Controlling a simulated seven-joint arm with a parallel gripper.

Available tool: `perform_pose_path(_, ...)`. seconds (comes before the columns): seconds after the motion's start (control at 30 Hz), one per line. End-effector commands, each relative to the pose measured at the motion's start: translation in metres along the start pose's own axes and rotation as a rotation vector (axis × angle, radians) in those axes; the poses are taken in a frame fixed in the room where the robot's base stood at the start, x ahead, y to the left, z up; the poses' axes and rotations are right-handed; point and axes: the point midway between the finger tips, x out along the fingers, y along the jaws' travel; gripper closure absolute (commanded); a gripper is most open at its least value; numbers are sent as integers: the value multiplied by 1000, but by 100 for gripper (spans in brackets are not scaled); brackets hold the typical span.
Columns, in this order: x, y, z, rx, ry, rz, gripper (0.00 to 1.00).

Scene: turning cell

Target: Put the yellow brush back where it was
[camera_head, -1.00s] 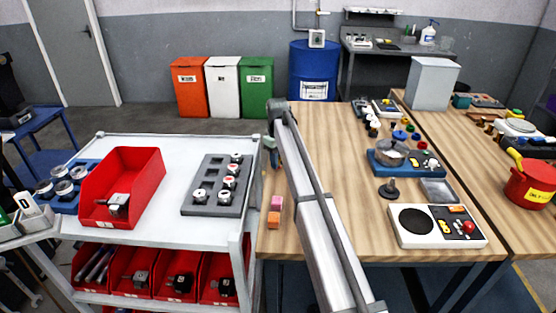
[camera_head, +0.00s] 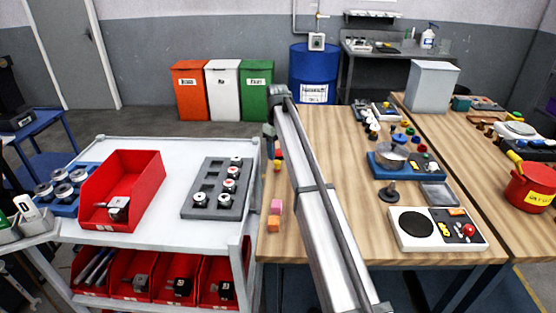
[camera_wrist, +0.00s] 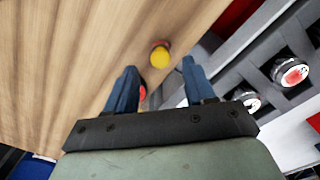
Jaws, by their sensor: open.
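My gripper (camera_head: 268,145) is at the left edge of the wooden table, beside the white cart. In the wrist view its two blue fingers (camera_wrist: 160,68) are apart, with nothing clamped between them. A small round yellow piece (camera_wrist: 159,57) lies on the wood just beyond the fingertips, and it also shows in the head view (camera_head: 278,165). A red piece lies close by and is partly hidden by the left finger. I cannot tell any of these as a brush. A yellow handle-like part (camera_head: 514,158) sticks up at the red pot (camera_head: 533,190) on the far right.
A pink block (camera_head: 276,206) and an orange block (camera_head: 273,223) lie near the table's left edge. The cart holds a grey holder (camera_head: 191,187) with several round parts and a red bin (camera_head: 150,170). A white panel (camera_head: 412,228) stands right of my arm. Bare wood lies between.

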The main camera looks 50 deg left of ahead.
Motion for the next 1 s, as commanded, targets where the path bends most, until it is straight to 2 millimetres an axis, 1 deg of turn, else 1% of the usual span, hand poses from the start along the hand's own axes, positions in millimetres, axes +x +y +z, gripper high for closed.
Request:
perform_pose_path(0.03, -12, 1, -1, 0, 2, 1, 46)
perform_pose_path(0.2, -39, 0, -1, 0, 1, 1, 46)
perform_pose_path(0.3, -51, 0, -1, 0, 1, 1, 46)
perform_pose_path(0.4, -58, 0, -1, 0, 0, 0, 46)
perform_pose_path(0.6, -64, 0, 0, 0, 0, 0, 46)
perform_pose_path(1.0, -64, 0, 0, 0, 0, 0, 46)
